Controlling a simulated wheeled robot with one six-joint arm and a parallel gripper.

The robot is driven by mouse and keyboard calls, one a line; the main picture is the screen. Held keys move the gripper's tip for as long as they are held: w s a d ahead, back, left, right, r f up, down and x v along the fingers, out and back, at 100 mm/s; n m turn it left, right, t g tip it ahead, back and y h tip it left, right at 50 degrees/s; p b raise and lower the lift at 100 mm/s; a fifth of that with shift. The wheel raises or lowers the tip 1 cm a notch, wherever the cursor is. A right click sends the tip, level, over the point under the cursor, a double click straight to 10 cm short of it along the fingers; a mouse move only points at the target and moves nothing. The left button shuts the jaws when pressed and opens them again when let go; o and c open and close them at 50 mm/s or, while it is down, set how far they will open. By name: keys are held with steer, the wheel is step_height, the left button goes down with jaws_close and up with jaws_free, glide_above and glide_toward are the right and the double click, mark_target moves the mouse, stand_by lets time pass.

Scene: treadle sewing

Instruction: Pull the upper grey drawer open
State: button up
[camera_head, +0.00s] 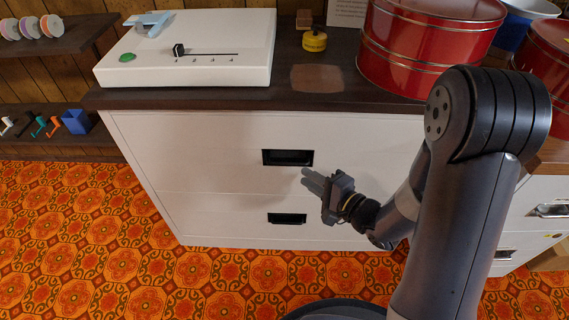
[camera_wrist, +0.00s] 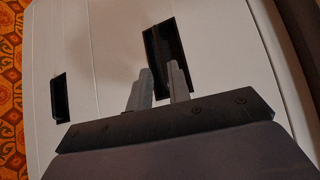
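The upper grey drawer (camera_head: 210,145) is a pale front under the dark top, flush with the cabinet. Its black recessed handle (camera_head: 288,157) also shows in the wrist view (camera_wrist: 166,42). My gripper (camera_head: 311,178) is just below and right of that handle in the head view, with its fingers pointing at the drawer front. I cannot tell whether the fingertips touch the front.
The lower drawer has its own black handle (camera_head: 287,218), also in the wrist view (camera_wrist: 59,97). On top stand a white machine (camera_head: 190,55), a yellow pot (camera_head: 314,41) and a red tin (camera_head: 415,45). The patterned floor (camera_head: 90,235) in front is clear at left.

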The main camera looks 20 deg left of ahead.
mark_target(285, 164)
steer(key=b+x, duration=0.2)
steer(key=x, duration=0.7)
jaws_close()
